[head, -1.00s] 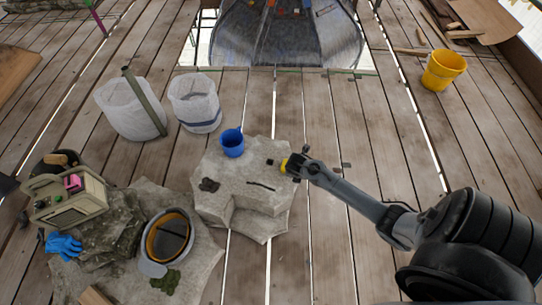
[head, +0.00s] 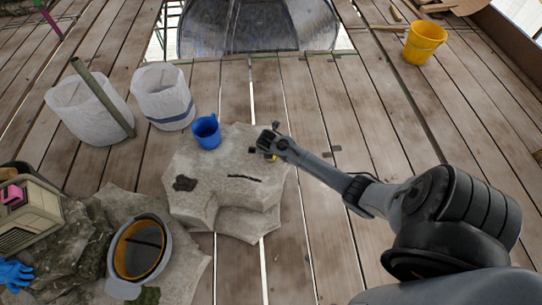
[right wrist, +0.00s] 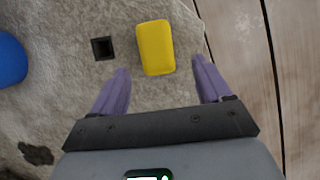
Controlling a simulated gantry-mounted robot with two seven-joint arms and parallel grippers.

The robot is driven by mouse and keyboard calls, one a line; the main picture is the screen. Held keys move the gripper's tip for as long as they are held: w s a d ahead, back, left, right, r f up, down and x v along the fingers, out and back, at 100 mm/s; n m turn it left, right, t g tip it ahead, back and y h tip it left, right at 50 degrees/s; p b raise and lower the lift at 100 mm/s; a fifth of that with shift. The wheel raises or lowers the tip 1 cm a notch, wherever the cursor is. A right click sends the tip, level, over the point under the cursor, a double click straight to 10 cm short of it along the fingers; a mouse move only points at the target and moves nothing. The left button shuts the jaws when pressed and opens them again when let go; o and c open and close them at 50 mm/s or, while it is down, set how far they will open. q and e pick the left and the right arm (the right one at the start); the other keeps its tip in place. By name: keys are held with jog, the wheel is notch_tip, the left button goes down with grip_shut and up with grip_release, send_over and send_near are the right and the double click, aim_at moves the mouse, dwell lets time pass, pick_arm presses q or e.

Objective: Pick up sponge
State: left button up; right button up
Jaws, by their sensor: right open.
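The yellow sponge (right wrist: 155,47) lies flat on a pale stone block (head: 225,192), near the block's right edge. In the head view only a sliver of yellow shows beneath my right gripper (head: 268,148), which hides most of it. In the right wrist view my right gripper (right wrist: 161,72) is open, with its two purple fingers apart and nothing between them. The sponge shows just beyond the fingertips, roughly between their lines. I cannot tell how high the fingers are above the stone. My left gripper is not in view.
A blue cup (head: 206,132) stands on the block's far left part. A small dark square (right wrist: 104,48) lies left of the sponge. The plank floor right of the block is mostly clear.

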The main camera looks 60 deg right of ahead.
jog(key=shift+f, duration=0.35)
jog(key=shift+w+d+f+b, duration=0.25)
jog(key=shift+f+b, duration=0.1)
jog(key=shift+b, duration=0.1)
jog(key=b+x, duration=0.2)
jog(key=b, duration=0.1)
jog(key=shift+w+d+f, duration=0.1)
jog(key=shift+f, duration=0.2)
jog(key=shift+d+f+b, duration=0.25)
jog(key=shift+f+b, duration=0.2)
jog(key=shift+f, duration=0.2)
jog(key=shift+w+d, duration=0.15)
jog(key=c, duration=1.2)
